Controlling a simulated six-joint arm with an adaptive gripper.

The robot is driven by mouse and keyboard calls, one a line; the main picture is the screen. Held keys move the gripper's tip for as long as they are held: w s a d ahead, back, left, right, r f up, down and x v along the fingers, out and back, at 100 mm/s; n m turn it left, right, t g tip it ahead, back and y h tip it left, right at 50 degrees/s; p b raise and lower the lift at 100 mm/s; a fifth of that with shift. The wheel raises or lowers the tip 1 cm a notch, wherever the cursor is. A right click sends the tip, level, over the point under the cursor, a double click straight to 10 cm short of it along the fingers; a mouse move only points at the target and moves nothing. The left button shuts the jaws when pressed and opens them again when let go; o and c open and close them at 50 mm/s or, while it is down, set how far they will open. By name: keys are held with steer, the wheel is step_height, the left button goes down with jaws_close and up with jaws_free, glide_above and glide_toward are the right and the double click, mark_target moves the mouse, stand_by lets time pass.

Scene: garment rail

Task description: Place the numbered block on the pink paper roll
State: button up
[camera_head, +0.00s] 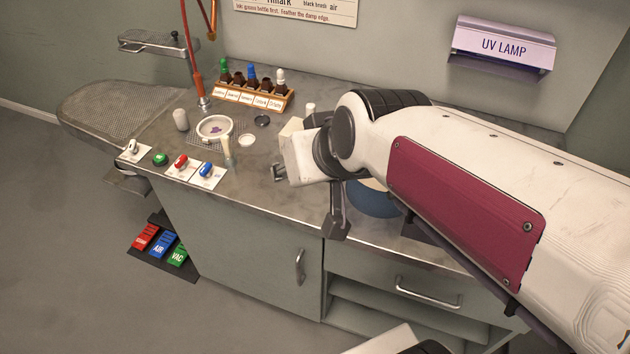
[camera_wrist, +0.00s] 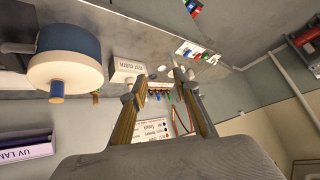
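I cannot make out a numbered block or a pink paper roll in either view. My gripper (camera_wrist: 160,82) is open in the wrist view, its two fingers well apart with nothing held between them. In the head view my arm reaches in from the right over the worktop, and my wrist hides part of it. A blue and cream roll-shaped thing (camera_head: 375,199) sits partly behind my arm; in the wrist view the roll (camera_wrist: 70,58) shows more fully at the upper left, with a short spindle.
A bottle rack (camera_head: 252,97) stands at the back of the worktop (camera_head: 265,190). A round magnifier (camera_head: 214,128), switches and a grey peg (camera_head: 181,120) are on the left. A white TEST CLOTH box (camera_wrist: 127,71) is beside the roll. A UV LAMP (camera_head: 503,46) hangs on the wall.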

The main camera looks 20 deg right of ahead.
steer(key=s+d+f+g+h, duration=0.1)
steer(key=s+f+g, duration=0.1)
steer(key=s, duration=1)
steer(key=shift+s+d+n, duration=0.25)
steer(key=shift+n, duration=0.15)
stand_by(0.4)
